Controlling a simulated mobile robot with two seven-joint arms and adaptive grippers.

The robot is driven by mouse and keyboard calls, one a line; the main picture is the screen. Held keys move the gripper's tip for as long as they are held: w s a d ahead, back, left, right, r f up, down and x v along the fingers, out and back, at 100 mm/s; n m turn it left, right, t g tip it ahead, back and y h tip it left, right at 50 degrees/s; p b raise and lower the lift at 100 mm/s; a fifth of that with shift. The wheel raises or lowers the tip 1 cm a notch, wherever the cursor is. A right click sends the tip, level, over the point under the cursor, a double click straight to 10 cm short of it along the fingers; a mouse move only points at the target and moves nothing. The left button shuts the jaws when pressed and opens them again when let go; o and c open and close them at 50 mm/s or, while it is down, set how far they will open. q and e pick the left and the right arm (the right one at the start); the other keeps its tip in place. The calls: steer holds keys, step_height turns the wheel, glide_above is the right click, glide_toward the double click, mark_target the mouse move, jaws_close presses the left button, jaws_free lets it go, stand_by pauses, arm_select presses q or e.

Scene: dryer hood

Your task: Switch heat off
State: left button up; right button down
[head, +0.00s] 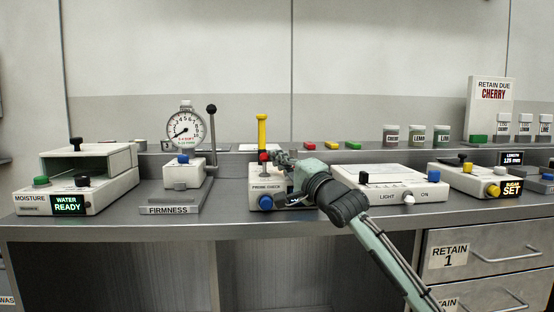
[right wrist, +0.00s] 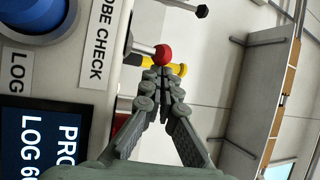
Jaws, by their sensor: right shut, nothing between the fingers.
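The probe check unit (head: 268,190) stands mid-bench. A small lever with a red ball tip (right wrist: 163,54) sticks out of it and also shows in the head view (head: 264,157). I can read no heat label on it. My right gripper (right wrist: 165,73) is shut and empty, its fingertips right at the red ball; I cannot tell if they touch. In the head view my right gripper (head: 274,158) reaches in over the unit from the right and hides part of it. My left gripper is not in view.
A yellow-handled probe (head: 262,130) stands upright just behind the lever. A blue button (head: 265,202) is on the unit's front. The firmness gauge (head: 186,128) stands left, the light box (head: 390,182) right. Bare bench (head: 232,200) lies left of the unit.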

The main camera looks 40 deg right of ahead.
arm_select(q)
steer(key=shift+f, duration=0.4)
arm_select(e)
steer(key=shift+s+a, duration=0.15)
steer(key=shift+a, duration=0.05)
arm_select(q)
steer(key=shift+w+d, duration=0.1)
arm_select(e)
steer(key=shift+f, duration=0.1)
steer(key=shift+s+a+f+n+t, duration=0.1)
steer(key=shift+s+a+n+t, duration=0.15)
steer(key=shift+n+t, duration=0.35)
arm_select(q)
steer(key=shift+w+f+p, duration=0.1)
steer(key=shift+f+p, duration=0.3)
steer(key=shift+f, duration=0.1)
arm_select(e)
steer(key=shift+s, duration=0.2)
steer(key=shift+a, duration=0.1)
steer(key=shift+s+f, duration=0.15)
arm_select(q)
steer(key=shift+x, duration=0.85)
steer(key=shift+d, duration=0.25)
arm_select(e)
steer(key=shift+s, duration=0.1)
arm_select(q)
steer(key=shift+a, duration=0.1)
arm_select(e)
steer(key=v, duration=1.2)
